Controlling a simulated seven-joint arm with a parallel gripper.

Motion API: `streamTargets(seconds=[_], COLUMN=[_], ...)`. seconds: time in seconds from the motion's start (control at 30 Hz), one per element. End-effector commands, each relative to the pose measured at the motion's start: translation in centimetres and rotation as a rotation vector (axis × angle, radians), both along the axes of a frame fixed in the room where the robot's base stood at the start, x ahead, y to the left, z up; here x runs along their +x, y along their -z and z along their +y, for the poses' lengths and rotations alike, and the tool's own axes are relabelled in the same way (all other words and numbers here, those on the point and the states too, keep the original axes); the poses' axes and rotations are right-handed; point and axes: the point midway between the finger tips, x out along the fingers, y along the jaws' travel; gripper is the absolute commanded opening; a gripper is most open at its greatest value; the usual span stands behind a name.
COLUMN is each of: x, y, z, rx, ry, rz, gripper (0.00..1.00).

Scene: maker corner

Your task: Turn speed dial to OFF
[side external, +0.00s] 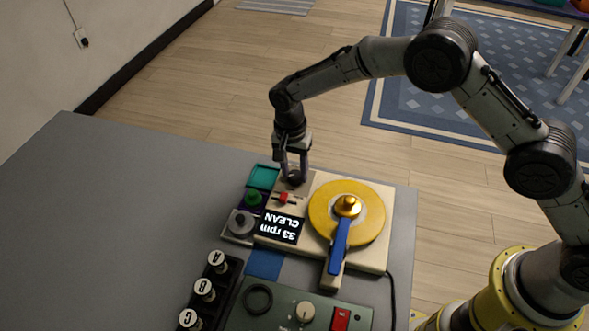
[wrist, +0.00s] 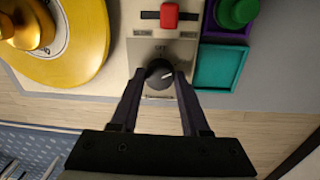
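The speed dial (wrist: 159,75) is a round black knob on the cream panel of a record player. Its white pointer mark points to the right and slightly up in the wrist view, away from the small label, which seems to read OFF, above the dial. My gripper (wrist: 161,73) reaches down over the dial with one finger on each side, and both fingertips look to be against it. In the side external view my gripper (side external: 294,174) is at the panel's far left corner, and its fingers partly hide the dial (side external: 295,179).
The yellow platter (side external: 322,211) with a blue arm (side external: 338,246) is to the right. A teal tray (side external: 263,177) and green knob (side external: 253,198) are close on the left.

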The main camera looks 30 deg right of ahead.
Motion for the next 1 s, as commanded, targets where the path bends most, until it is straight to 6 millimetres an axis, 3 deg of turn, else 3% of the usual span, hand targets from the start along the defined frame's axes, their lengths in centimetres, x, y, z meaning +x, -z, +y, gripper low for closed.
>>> streamTargets(seconds=[0.03, 0.2, 0.23, 0.63, 1.0], x=[-0.01, -0.01, -0.01, -0.05, -0.07], y=[-0.02, -0.04, -0.04, -0.06, -0.11], z=[-0.01, 0.0, 0.0, -0.02, 0.03], rx=[0.0, -0.001, -0.001, -0.001, -0.001], ry=[0.0, 0.0, 0.0, -0.063, -0.346], rz=[0.0, 0.001, 0.001, 0.001, 0.001], gripper=[0.33, 0.02, 0.0, 0.0, 0.0])
